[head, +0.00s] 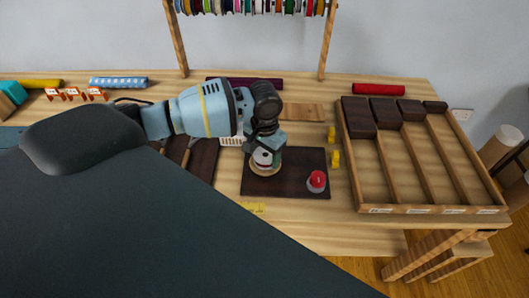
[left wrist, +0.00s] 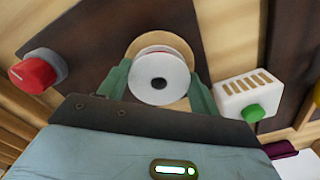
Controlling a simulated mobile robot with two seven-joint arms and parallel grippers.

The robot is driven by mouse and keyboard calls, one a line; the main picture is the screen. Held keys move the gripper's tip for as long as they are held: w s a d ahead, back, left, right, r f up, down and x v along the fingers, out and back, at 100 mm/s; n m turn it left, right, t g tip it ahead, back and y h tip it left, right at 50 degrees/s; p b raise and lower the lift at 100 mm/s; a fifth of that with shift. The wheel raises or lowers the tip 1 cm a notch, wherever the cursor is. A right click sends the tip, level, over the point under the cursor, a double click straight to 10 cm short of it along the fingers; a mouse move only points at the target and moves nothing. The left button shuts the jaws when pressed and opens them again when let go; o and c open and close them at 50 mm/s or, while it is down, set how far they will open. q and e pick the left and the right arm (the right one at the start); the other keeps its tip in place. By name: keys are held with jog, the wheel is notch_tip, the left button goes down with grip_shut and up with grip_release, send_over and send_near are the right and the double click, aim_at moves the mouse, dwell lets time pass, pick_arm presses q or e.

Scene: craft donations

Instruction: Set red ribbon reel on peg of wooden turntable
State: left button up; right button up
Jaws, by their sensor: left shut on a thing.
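The ribbon reel (left wrist: 158,92) has a white face with a dark centre hole, and a reddish rim shows at its upper edge in the left wrist view. My left gripper (head: 265,158) is shut on it, with a green finger on each side. The round pale wooden turntable (left wrist: 180,43) is partly hidden behind the reel. In the head view the turntable (head: 264,173) is right under the gripper on a dark board. The peg is hidden, and I cannot tell whether the reel touches the turntable. My right gripper is not in view.
The dark board (head: 285,187) also bears a red knob (head: 317,181). A white slotted box with a green button (left wrist: 248,95) is close beside the gripper. A wooden compartment tray (head: 420,165) stands at the right, and yellow pieces (head: 335,159) lie between.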

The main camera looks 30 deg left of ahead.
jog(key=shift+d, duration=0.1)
pick_arm(q)
jog(key=o, duration=1)
jog(key=shift+o, duration=0.2)
notch_tip(320, 180, up, 7)
jog(key=shift+f+p, duration=0.15)
jog(key=shift+p, duration=0.2)
jog(key=shift+r, duration=0.6)
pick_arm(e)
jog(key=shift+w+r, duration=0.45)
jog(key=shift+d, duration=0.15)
pick_arm(q)
jog(key=shift+s+f, duration=0.1)
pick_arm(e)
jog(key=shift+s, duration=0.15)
